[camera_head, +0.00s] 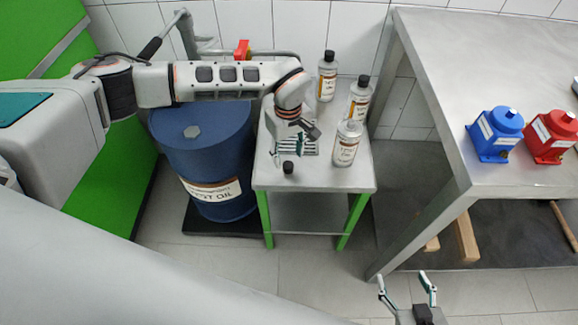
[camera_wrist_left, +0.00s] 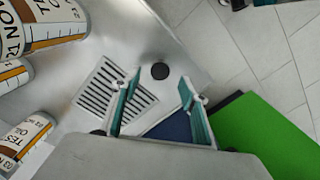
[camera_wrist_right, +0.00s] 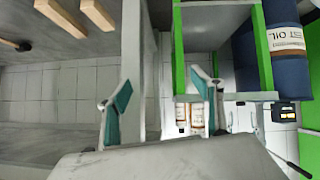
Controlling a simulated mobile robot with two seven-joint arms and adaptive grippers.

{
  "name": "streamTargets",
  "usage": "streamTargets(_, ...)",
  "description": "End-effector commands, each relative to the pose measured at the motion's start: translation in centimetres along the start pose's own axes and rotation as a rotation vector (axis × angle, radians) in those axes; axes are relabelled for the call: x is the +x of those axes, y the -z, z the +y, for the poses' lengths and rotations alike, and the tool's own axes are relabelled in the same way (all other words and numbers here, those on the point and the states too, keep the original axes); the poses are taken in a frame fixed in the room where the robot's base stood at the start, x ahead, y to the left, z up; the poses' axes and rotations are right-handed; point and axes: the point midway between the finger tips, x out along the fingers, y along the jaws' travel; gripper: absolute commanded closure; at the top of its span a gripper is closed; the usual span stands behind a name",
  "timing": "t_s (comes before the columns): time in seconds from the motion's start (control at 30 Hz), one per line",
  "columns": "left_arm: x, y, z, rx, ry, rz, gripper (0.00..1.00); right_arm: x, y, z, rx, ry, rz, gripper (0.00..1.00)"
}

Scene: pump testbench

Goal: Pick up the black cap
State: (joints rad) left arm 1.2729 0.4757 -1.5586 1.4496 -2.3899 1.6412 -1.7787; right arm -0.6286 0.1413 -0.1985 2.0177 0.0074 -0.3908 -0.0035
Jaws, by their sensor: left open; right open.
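The small black cap (camera_head: 288,167) sits on the front part of the small metal table's top (camera_head: 270,184). It also shows in the left wrist view (camera_wrist_left: 160,71), as a dark round disc beyond the fingertips. My left gripper (camera_head: 289,148) hangs over this table, just behind the cap in the head view. In the left wrist view its two teal fingers (camera_wrist_left: 160,87) are apart with nothing between them, and the cap lies just past their tips. My right gripper (camera_head: 405,280) is open and empty, low near the floor in front of the workbench.
Two bottles with black caps (camera_head: 327,76) (camera_head: 358,98) and one uncapped-looking bottle (camera_head: 346,144) stand on the small table. A vent grille (camera_wrist_left: 110,90) lies beside the cap. A blue oil drum (camera_head: 205,150) stands left; a workbench (camera_head: 470,60) with blue (camera_head: 494,134) and red pumps (camera_head: 550,136) stands right.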

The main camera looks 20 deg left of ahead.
Motion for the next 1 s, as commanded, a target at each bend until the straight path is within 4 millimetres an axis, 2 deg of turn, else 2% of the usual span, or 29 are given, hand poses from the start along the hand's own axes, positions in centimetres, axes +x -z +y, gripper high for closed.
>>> streamTargets(0.2, 3.3, -0.1, -0.1, 0.000, 0.002, -0.006, 0.56, 0.1, -0.4, 0.0, -0.003, -0.001, -0.003, 0.34)
streamTargets(0.3, 4.4, -0.1, -0.1, 0.000, 0.001, -0.005, 0.56, 0.2, -0.4, 0.0, -0.005, -0.002, -0.001, 0.34)
streamTargets(0.63, 4.8, 0.0, 0.0, 0.000, -0.002, -0.002, 0.56, 0.3, -0.1, 0.2, -0.007, -0.005, 0.004, 0.34)
streamTargets(0.77, 4.8, 0.0, 0.0, 0.000, -0.002, -0.002, 0.84, 0.3, -0.2, 0.2, -0.007, -0.005, 0.002, 0.34)
streamTargets(1.0, 4.8, 0.0, 0.0, 0.000, -0.002, -0.003, 0.85, 0.3, -0.3, 0.1, -0.007, -0.004, -0.001, 0.34)
